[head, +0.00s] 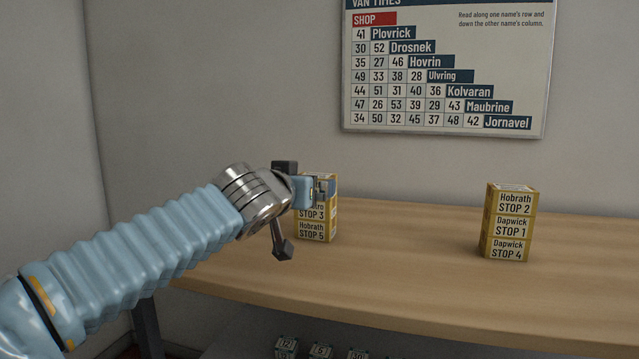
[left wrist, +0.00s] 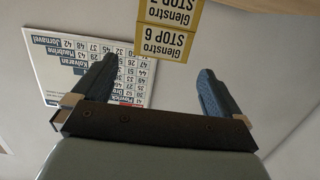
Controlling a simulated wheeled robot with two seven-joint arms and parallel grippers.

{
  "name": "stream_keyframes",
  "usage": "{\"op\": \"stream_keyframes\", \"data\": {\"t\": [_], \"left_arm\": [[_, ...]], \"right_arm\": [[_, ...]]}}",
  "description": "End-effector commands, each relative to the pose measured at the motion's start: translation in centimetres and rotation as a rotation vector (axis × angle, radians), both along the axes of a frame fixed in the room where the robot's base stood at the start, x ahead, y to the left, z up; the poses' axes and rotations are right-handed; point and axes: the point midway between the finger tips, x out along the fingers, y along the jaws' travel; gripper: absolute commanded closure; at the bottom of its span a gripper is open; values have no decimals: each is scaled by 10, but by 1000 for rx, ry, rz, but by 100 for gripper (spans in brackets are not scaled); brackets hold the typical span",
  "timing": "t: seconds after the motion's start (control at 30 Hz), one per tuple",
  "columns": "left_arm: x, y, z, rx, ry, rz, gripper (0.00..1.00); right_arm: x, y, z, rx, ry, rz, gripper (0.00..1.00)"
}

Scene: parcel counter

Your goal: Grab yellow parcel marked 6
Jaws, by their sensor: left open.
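The yellow parcel marked STOP 6 (left wrist: 168,46), labelled Glenstro, shows upside down at the top of the left wrist view. It is the top parcel of the left stack; in the head view its right edge (head: 335,187) shows behind my gripper, which hides most of it. Below it are parcels STOP 3 (head: 313,213) and STOP 5 (head: 313,231). My left gripper (left wrist: 158,66) is open and empty, its fingers spread wide. The parcel appears beyond the fingertips, apart from them as far as I can see. My right gripper is not in view.
Another yellow stack, STOP 2 (head: 514,204), STOP 1 (head: 511,227) and STOP 4 (head: 506,250), stands right on the wooden counter (head: 410,260). The counter between the stacks is clear. Small numbered boxes (head: 320,350) sit lower down. A chart (head: 445,65) hangs on the wall.

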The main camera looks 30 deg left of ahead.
Motion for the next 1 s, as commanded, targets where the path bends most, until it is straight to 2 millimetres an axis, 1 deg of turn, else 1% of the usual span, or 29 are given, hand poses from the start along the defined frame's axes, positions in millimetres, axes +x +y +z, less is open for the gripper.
{"op": "stream_keyframes", "data": {"t": [0.03,0.1,0.2,0.3,0.47,0.6,0.7,0.8,1.0], "left_arm": [[12,3,-2,1,5,1,0],[27,6,-4,0,4,-1,0],[46,11,-7,-1,4,0,0],[58,14,-9,0,2,0,0],[70,17,-9,0,3,-1,0],[92,24,-10,0,4,0,0],[106,27,-14,-1,3,-1,0],[113,29,-15,0,2,0,0],[113,29,-16,0,1,0,0]], "right_arm": [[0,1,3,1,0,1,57],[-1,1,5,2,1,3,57],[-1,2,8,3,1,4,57],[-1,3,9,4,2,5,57],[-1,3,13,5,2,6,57],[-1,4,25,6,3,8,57],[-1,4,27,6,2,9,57],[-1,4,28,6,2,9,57],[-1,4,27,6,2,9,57]]}}
